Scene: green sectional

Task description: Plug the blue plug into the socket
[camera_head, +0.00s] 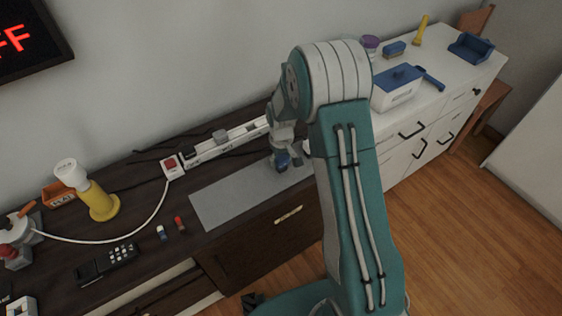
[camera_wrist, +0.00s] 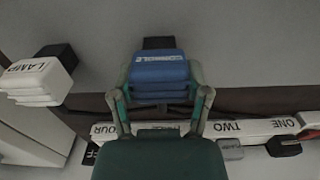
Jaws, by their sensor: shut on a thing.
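My gripper (camera_head: 283,161) is over the grey mat, just in front of the white power strip (camera_head: 226,141). In the wrist view my gripper (camera_wrist: 160,82) is shut on the blue plug (camera_wrist: 158,68), whose lettering appears upside down. The plug also shows as a small blue patch in the head view (camera_head: 282,161). The strip (camera_wrist: 254,127) runs below the held plug in the wrist view, with labels ONE, TWO and FOUR readable. My gripper hides part of the strip. The plug is apart from the strip's visible sockets.
A white plug marked LAMP (camera_wrist: 38,80) is at the left of the wrist view. A dark plug (camera_wrist: 284,146) sits by label ONE. The strip has a red switch (camera_head: 172,163). A yellow lamp (camera_head: 100,203) stands left. The grey mat (camera_head: 235,195) is mostly clear.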

